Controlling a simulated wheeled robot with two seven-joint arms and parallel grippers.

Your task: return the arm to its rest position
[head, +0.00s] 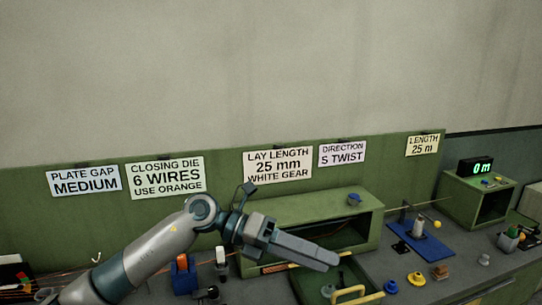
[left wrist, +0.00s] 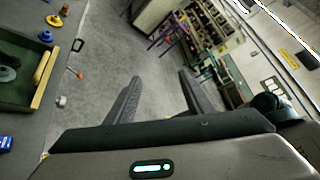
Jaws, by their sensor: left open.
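My left arm comes in from the lower left of the head view. Its gripper (head: 318,255) points right, in front of the green open-fronted housing (head: 368,235) and over the back edge of the green tray. In the left wrist view the two fingers of the gripper (left wrist: 159,77) stand apart with nothing between them, and floor shows behind. My right gripper is in neither view.
A green tray (left wrist: 20,108) with a yellow handle (left wrist: 44,66) lies on the grey bench. Signs hang on the green backboard (head: 225,175).

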